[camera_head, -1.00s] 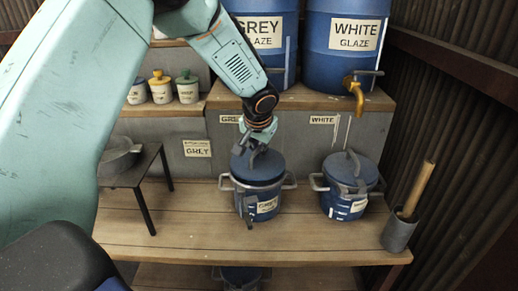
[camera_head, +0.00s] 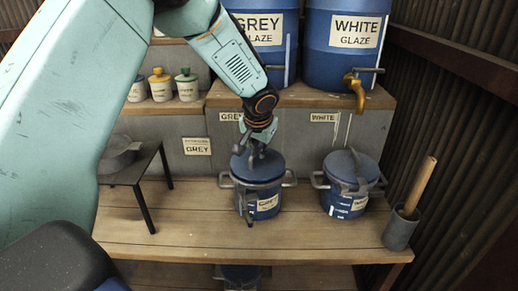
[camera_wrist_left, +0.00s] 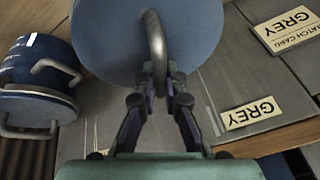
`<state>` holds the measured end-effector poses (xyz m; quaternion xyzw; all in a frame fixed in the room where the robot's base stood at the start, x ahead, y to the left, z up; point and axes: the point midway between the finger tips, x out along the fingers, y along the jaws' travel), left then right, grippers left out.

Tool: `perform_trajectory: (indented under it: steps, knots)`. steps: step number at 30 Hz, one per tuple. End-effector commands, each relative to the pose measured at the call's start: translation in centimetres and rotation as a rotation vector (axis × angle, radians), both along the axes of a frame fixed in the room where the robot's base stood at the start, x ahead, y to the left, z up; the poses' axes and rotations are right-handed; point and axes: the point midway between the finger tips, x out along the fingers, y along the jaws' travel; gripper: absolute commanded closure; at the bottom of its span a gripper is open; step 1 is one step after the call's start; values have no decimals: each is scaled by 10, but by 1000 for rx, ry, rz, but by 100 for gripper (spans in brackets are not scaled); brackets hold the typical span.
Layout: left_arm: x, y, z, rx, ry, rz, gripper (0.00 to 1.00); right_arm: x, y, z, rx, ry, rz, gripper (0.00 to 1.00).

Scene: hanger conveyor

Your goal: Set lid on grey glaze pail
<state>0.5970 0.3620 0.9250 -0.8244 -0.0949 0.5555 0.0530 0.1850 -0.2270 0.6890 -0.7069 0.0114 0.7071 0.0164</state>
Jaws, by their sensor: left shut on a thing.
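The grey glaze pail (camera_head: 266,203) is blue with a pale label and stands on the wooden bench below the GREY sign. A round blue-grey lid (camera_head: 262,170) sits at the top of the pail; from here I cannot tell whether it is fully seated. My left gripper (camera_head: 257,146) is above the lid and shut on its handle. In the left wrist view the lid (camera_wrist_left: 120,45) fills the upper middle, and its curved handle (camera_wrist_left: 155,45) runs between the fingers (camera_wrist_left: 160,85). The pail under the lid is hidden there. My right gripper is not in view.
The white glaze pail (camera_head: 345,203), with its lid on, stands to the right. A grey holder (camera_head: 400,230) with a wooden handle is at the bench's right end. A small dark table (camera_head: 128,172) stands at left. The bench front (camera_head: 230,243) is clear.

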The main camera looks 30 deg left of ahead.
Motion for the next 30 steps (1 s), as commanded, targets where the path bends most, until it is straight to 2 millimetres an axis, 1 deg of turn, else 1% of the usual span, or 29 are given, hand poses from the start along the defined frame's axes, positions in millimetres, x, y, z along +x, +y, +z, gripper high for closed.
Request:
perform_trajectory:
  steps: [21,30]
  knots:
    - [0,0,-9,0,-1,0,100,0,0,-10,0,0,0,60]
    - [0,0,-9,0,-1,0,100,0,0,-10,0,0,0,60]
